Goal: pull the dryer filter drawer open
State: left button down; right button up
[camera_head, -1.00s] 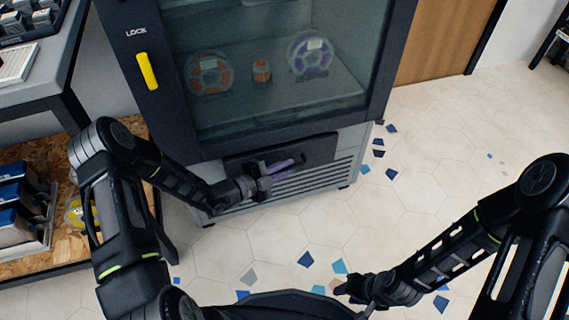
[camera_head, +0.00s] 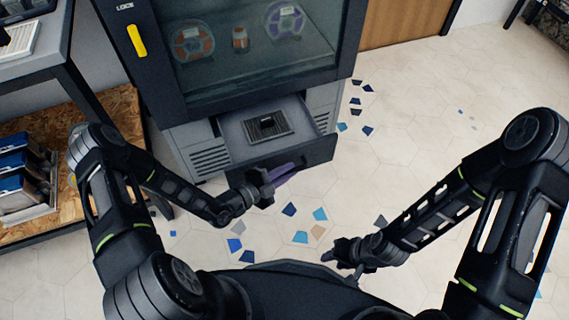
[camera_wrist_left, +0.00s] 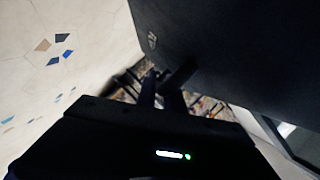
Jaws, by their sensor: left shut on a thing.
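The dryer filter drawer (camera_head: 233,134) stands pulled out below the glass-fronted dryer cabinet (camera_head: 191,108). A dark ribbed filter (camera_head: 266,126) lies inside it. In the left wrist view the fingers (camera_wrist_left: 160,88) are dark and the grip itself is hard to make out beside the dark drawer front (camera_wrist_left: 225,50). My right gripper (camera_head: 338,255) is low at the front, away from the drawer; its jaws are too small and dark to read.
Spools (camera_head: 286,22) sit behind the cabinet's glass, with a yellow lock handle (camera_head: 137,41) at its left. A wooden shelf unit (camera_head: 105,110) with blue boxes stands at the left. The tiled floor (camera_head: 420,110) at the right is clear apart from flat coloured tile patches.

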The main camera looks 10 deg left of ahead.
pick_arm(q)
jog(key=shift+s, duration=0.15)
jog(key=c, duration=1.7)
grip_release()
jog(key=p+v, duration=0.1)
jog(key=v, duration=0.6)
jog(key=shift+s+a+r+p, duration=0.1)
jog(key=shift+s+a+p, duration=0.1)
jog(key=shift+s+p, duration=0.1)
